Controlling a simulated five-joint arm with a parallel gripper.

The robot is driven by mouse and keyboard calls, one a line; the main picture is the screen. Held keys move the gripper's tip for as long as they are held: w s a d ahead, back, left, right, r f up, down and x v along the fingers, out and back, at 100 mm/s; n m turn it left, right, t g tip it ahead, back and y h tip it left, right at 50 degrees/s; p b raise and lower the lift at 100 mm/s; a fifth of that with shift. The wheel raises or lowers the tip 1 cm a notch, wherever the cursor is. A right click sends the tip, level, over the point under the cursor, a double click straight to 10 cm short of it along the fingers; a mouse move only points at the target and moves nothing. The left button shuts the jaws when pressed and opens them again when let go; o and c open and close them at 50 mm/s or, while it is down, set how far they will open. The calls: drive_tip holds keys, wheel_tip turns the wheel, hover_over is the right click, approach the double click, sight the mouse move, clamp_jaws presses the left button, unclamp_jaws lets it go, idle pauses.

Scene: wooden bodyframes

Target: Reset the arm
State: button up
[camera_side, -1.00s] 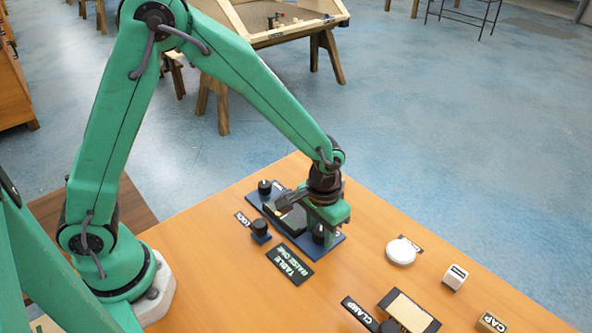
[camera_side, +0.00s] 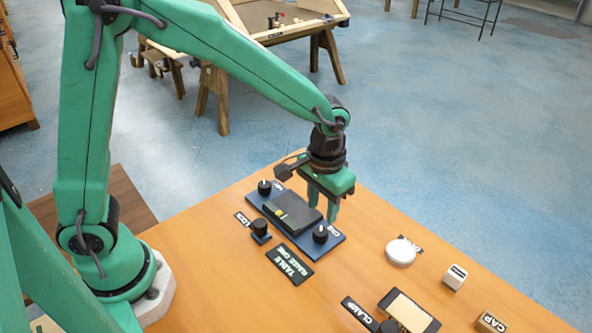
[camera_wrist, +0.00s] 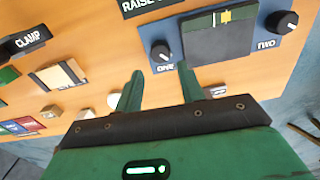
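My green arm reaches over the wooden table, and my gripper (camera_side: 323,204) hangs just beyond the far right side of a blue panel (camera_side: 332,248). The panel carries a dark block with a green strip and yellow mark (camera_side: 291,209), plus a black knob at each end: one knob (camera_side: 321,234) near my gripper and another (camera_side: 264,187) at the far left. In the wrist view the two fingers of my gripper (camera_wrist: 158,84) stand apart with nothing between them. The wrist view labels the knobs ONE (camera_wrist: 160,50) and TWO (camera_wrist: 283,23).
A white disc (camera_side: 401,252), a white cube (camera_side: 455,277) and a clamp block (camera_side: 408,311) sit to the right. The table's far edge is close behind my gripper.

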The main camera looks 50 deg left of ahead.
drive_tip(key=shift+r, duration=0.1)
drive_tip(key=s+a+r+t, duration=0.5)
drive_tip(key=s+a+r, duration=0.9)
drive_tip(key=s+a, duration=0.1)
drive_tip(key=shift+r+t, duration=0.3)
idle(0.5)
